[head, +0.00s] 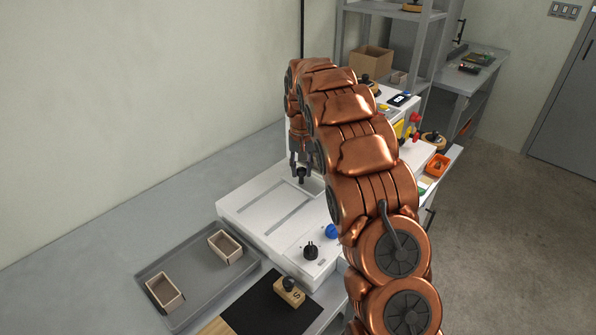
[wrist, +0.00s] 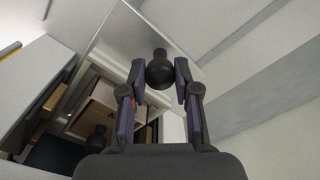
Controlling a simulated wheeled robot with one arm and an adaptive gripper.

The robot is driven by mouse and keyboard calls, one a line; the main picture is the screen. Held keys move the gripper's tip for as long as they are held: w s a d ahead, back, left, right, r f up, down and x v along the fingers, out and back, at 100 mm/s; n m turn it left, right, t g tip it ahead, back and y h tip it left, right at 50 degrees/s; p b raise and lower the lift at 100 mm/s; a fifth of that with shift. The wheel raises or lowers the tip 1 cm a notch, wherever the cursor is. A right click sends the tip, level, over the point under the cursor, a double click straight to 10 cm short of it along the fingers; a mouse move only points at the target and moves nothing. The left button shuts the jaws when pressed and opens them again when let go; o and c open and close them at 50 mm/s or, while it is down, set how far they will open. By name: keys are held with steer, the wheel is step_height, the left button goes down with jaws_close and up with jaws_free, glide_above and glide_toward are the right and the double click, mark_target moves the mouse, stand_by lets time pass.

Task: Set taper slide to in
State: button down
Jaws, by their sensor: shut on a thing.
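My gripper (head: 301,168) points down at the back of the white machine top (head: 245,207). It is shut on a black ball-shaped knob (head: 301,177), which also shows between the fingertips in the wrist view (wrist: 160,72). The knob stands at the back of the white top, close to a slot. No label shows on it, so I cannot tell from a marking that it is the taper slide. My arm hides much of the machine's right side.
A blue knob (head: 332,231) and a black knob (head: 310,251) sit on the machine's front part. In front are a grey tray (head: 185,264) with two small open boxes, a black mat (head: 262,308) and a wooden block (head: 289,296) with a black knob. An orange bin (head: 437,165) stands right.

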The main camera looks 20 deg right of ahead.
steer(key=c, duration=0.8)
jaws_free()
steer(key=shift+c, duration=0.2)
step_height(320, 180, up, 12)
steer(key=shift+c, duration=0.3)
